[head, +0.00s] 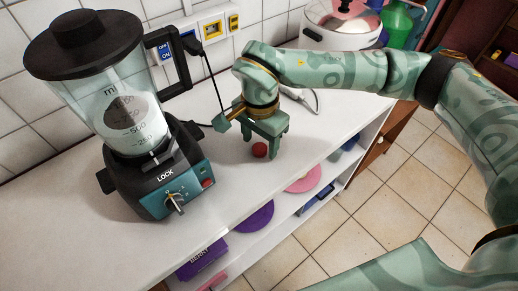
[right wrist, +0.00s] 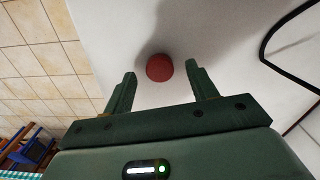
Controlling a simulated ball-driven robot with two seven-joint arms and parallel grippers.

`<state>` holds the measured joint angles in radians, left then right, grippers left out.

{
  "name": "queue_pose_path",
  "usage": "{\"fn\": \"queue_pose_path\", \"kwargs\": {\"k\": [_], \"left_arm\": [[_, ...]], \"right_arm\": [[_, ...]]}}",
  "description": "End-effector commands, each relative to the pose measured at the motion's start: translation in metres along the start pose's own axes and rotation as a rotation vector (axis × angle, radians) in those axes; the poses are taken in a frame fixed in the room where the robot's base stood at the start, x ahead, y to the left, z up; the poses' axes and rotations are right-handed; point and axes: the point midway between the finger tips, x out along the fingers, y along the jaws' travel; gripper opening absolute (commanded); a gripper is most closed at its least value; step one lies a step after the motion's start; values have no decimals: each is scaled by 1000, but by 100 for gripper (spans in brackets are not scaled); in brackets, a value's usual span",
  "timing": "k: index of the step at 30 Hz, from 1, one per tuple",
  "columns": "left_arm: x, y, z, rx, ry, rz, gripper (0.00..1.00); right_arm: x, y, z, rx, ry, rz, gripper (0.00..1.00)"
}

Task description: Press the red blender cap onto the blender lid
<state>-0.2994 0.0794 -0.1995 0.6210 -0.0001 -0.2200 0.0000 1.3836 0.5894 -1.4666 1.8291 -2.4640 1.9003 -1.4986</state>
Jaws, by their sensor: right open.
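The red blender cap (head: 260,149) lies on the white counter to the right of the blender. My right gripper (head: 262,146) is above it, open, with its fingers pointing down around the cap's place. In the right wrist view the red cap (right wrist: 159,67) shows between and just beyond the two open fingertips (right wrist: 160,72), apart from both. The blender (head: 157,185) stands upright on the counter at the left. Its black lid (head: 85,42) sits on top of the clear jug (head: 112,100). My left gripper is not in view.
The white counter (head: 65,235) has free room in front of the blender. Its front edge runs diagonally, with shelves of coloured things below. A black cord (head: 213,80) hangs from the wall outlet behind. A white pot (head: 340,24) stands at the back right.

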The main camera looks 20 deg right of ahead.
Motion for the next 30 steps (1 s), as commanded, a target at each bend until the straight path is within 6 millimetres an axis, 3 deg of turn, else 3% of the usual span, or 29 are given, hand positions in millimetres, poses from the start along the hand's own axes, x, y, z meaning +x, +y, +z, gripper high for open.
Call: {"fn": "queue_pose_path", "kwargs": {"k": [3, 14, 19, 20, 30], "left_arm": [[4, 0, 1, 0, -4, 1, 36], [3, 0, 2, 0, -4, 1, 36], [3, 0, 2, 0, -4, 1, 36], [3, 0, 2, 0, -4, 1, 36], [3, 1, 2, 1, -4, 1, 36]], "right_arm": [[11, 0, 0, 0, 0, 0, 58], [11, 0, 0, -1, 1, -2, 58], [11, 0, 0, -1, 1, -2, 13], [11, 0, 0, -1, 1, -2, 10], [10, 0, 0, -1, 1, -2, 10]]}}
